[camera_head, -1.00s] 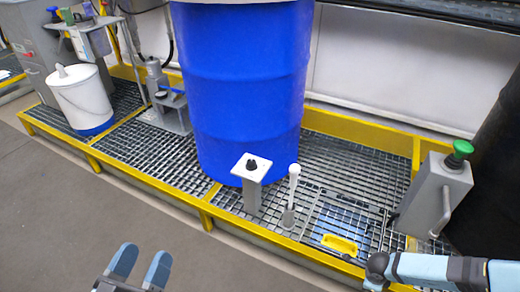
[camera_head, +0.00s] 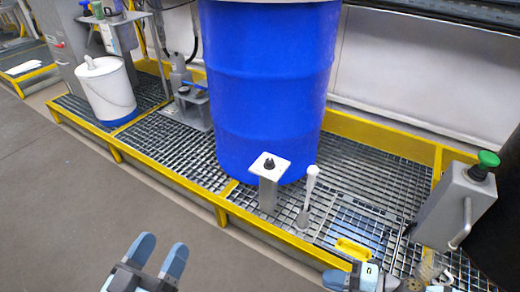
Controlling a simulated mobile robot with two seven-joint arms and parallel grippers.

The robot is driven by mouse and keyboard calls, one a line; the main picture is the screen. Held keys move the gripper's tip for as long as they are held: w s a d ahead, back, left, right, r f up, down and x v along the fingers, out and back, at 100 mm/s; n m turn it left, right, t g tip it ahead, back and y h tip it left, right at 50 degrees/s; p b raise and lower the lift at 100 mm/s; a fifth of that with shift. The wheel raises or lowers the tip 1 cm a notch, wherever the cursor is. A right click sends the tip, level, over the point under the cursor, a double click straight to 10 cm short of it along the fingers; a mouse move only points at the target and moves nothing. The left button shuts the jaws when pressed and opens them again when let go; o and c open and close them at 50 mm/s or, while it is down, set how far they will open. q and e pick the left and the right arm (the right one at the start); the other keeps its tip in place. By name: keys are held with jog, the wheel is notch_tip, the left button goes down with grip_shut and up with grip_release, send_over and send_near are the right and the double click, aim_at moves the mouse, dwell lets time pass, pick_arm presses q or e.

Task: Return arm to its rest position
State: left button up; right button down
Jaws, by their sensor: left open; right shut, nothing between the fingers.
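My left gripper (camera_head: 162,246) is at the bottom edge, left of centre. Its two blue-grey fingers stand apart with nothing between them, over the bare floor. My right gripper (camera_head: 351,276) is low in the picture at the bottom edge, right of centre. It is shut and empty, in front of the platform's front corner, near the yellow block (camera_head: 354,250) in the picture. Most of both arms is out of view.
A yellow-edged grating platform (camera_head: 180,187) carries a large blue drum (camera_head: 265,95), a post with a white top plate (camera_head: 269,180), a white-topped lever (camera_head: 309,190) and a grey box with a green knob (camera_head: 455,205). A white bucket (camera_head: 108,90) stands left. Grey floor (camera_head: 60,210) is clear.

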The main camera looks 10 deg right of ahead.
notch_tip(320, 180, up, 11)
jog(key=s+m+t+h, duration=0.2)
jog(key=s+m+t, duration=0.1)
jog(key=m, duration=1)
jog(key=w+a+r+m+t+h, duration=0.2)
jog(key=w+a+r+m+t, duration=0.3)
jog(key=a+r+m+t, duration=0.35)
pick_arm(q)
jog(key=s+a+r+g+y+p, duration=0.4)
jog(key=a+r+g+y+p, duration=0.2)
jog(key=p, duration=3.2)
jog(key=shift+a+r+g, duration=0.15)
jog(key=shift+a+g, duration=0.15)
jog(key=shift+a, duration=0.65)
pick_arm(e)
jog(key=s+d+r+m+g+h, duration=0.1)
jog(key=s+d+r+g+h, duration=0.3)
jog(key=d+r+g+h, duration=0.1)
jog(key=d+r+g, duration=0.1)
jog(key=d+g, duration=0.1)
jog(key=g, duration=0.1)
jog(key=shift+d+r+h, duration=0.15)
jog(key=shift+r+h, duration=0.2)
jog(key=shift+h, duration=0.05)
